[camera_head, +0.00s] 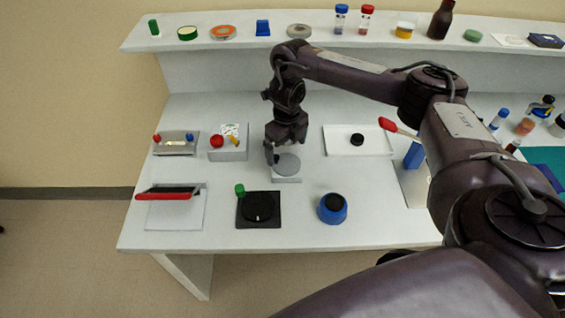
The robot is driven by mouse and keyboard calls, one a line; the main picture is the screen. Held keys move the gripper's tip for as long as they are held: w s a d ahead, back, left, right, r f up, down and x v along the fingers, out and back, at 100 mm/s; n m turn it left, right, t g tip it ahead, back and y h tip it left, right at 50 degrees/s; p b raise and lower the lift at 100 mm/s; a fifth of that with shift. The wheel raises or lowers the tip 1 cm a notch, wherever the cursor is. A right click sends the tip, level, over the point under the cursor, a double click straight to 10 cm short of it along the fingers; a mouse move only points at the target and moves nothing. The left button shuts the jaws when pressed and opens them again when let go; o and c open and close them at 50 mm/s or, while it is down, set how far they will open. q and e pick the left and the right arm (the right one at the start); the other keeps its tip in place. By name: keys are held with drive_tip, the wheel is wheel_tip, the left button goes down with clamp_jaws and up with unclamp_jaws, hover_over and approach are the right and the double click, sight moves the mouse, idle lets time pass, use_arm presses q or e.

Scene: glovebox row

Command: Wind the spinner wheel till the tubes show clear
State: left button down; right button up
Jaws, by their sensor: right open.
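A black disc on a square black base (259,213), with a green knob (239,189) at its upper left, looks like the spinner wheel; it lies near the front edge of the table. Two capped tubes stand on the back shelf, one blue-capped (341,18) and one red-capped (365,20); I cannot tell whether their contents are clear. My right gripper (274,160) points down, open, beside and over a grey round disc on a white block (287,177), behind the black wheel and apart from it. My left gripper is not in view.
A blue round pot (332,210) stands right of the wheel, and a red-edged flap over a white plate (160,213) lies left. A box with a red button (230,154) is left of my gripper. A white tray (340,146) is behind right. My right arm covers the right side.

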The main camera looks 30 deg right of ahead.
sight(287, 163)
wheel_tip(287, 163, down, 3)
drive_tip(key=shift+f, duration=0.45)
drive_tip(key=shift+s+f, duration=0.1)
drive_tip(key=shift+f, duration=0.4)
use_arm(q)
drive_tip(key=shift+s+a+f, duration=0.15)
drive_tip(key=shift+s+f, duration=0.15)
use_arm(e)
drive_tip(key=c, duration=1)
